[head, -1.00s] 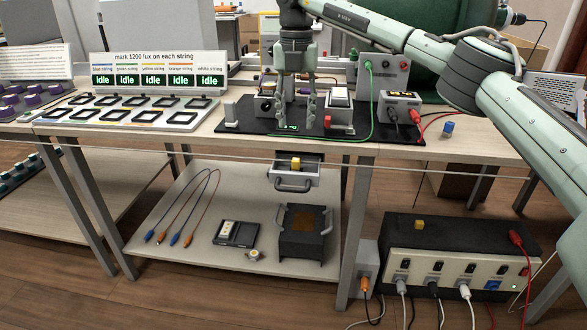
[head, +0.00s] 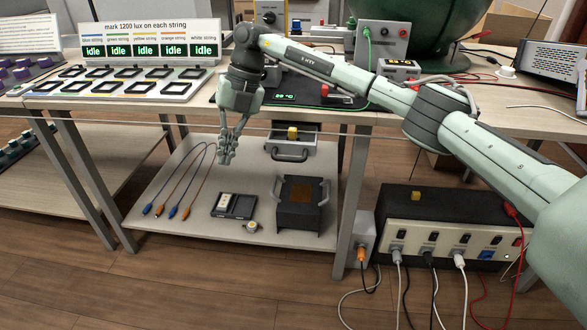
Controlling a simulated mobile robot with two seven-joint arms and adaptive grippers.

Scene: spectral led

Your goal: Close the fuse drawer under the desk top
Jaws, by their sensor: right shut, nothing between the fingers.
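The fuse drawer (head: 308,145) hangs under the desk top (head: 335,115) and stands pulled out, with a yellow block-like piece (head: 292,133) in it and a grey bar handle (head: 290,156) on its front. My right gripper (head: 226,160) points down at the desk's front edge, to the left of the drawer in the picture and apart from it. Its fingers are together and hold nothing. My left gripper is not in view.
A lower shelf holds blue and orange leads (head: 183,190), a black meter-like device (head: 234,205) and a dark box (head: 300,205). A power box (head: 440,230) with cables stands at the right. A thin line runs along the desk front.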

